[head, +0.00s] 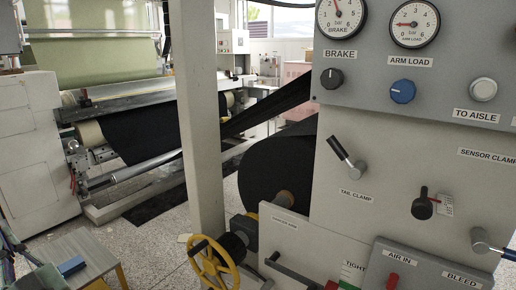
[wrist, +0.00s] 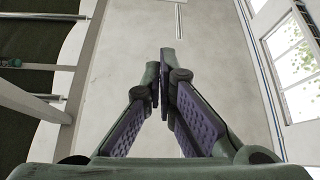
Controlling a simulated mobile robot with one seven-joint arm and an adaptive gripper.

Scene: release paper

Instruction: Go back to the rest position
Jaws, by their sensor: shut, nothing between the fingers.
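My gripper (wrist: 160,68) shows in the wrist view with its two dark green fingers and purple ridged pads. The fingertips meet and nothing is between them. Behind the fingers is a pale surface, with windows (wrist: 293,68) at the right and dark material (wrist: 30,45) at the left. The gripper touches nothing that I can see. I cannot make out the gripper in the head view.
In the head view, a grey control panel (head: 400,150) with gauges, knobs and levers fills the right. A grey post (head: 202,120), a black roll (head: 275,170) and a yellow handwheel (head: 213,262) stand left of it.

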